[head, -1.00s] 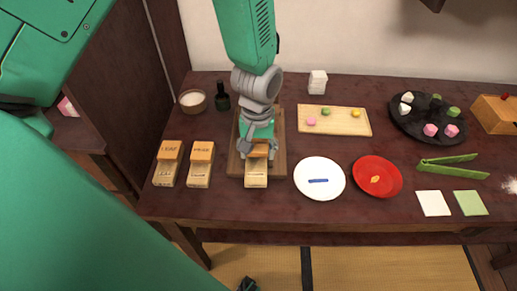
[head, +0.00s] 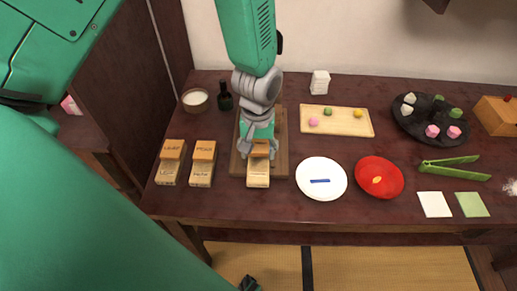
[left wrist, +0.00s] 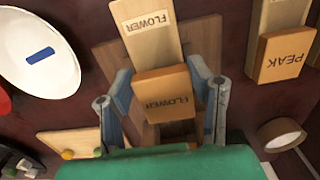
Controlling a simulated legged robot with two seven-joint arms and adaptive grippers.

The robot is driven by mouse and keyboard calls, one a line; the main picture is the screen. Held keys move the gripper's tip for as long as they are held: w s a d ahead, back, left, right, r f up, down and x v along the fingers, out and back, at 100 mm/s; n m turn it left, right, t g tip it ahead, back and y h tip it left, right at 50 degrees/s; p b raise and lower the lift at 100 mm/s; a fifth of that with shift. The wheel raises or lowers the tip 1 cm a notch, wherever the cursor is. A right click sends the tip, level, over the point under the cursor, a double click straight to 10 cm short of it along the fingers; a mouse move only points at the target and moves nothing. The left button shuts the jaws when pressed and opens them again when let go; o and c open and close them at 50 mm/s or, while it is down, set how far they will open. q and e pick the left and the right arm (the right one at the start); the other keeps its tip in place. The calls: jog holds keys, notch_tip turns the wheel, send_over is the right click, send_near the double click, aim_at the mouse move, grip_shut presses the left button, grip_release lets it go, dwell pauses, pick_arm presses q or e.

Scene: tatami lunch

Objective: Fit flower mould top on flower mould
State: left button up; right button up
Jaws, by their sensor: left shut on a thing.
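My left gripper (head: 259,152) points down over the wooden board at the left of the table. It is shut on the flower mould top (left wrist: 163,88), an orange-brown block marked FLOWER, with a finger on each side of it. In the head view the top (head: 260,149) shows between the fingers. The flower mould (head: 258,178), a pale long block also marked FLOWER, lies under it and sticks out toward the front. In the left wrist view the mould (left wrist: 147,36) runs under the top's edge. Whether the top touches the mould cannot be told. My right gripper is not in view.
Two other moulds (head: 168,174) (head: 201,175) with orange tops stand left of the board (head: 281,150). A white plate (head: 321,192) and a red plate (head: 379,190) are to the right. A bowl (head: 195,98) and dark bottle (head: 225,100) stand behind.

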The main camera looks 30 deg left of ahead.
pick_arm(q)
jog(key=shift+f, duration=0.45)
jog(key=o, duration=1.1)
jog(key=shift+o, duration=0.2)
jog(key=shift+r, duration=0.1)
notch_tip(320, 180, up, 12)
jog(key=shift+f, duration=0.2)
